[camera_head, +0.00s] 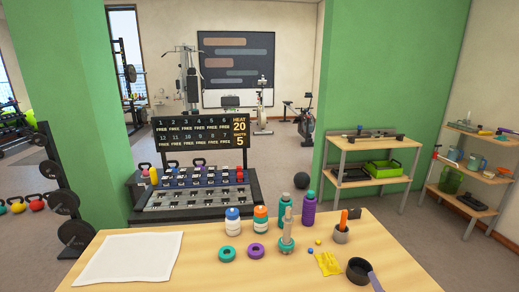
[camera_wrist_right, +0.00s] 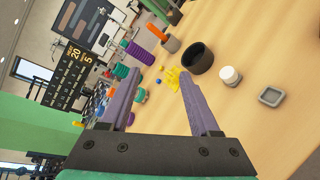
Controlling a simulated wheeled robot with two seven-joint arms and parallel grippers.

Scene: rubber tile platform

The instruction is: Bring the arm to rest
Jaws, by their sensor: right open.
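My right gripper (camera_wrist_right: 160,74) shows in the right wrist view. Its two grey-purple fingers are spread wide apart with nothing held between them. They reach over the wooden table, with the yellow packet (camera_wrist_right: 173,78) and a small blue ball (camera_wrist_right: 158,81) beyond the gap. A grey-purple piece at the bottom right of the head view, by the black cup (camera_head: 358,270), looks like one of my right fingertips. The rest of that arm is out of frame there. My left gripper is in neither view.
The table (camera_head: 210,270) holds a white cloth (camera_head: 128,257), capped bottles (camera_head: 232,226), a teal ring (camera_head: 227,253), a purple ring (camera_head: 256,251) and a small cup (camera_head: 341,235). A white jar (camera_wrist_right: 231,76) and grey dish (camera_wrist_right: 271,96) lie right of the fingers. A rack (camera_head: 200,195) stands behind.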

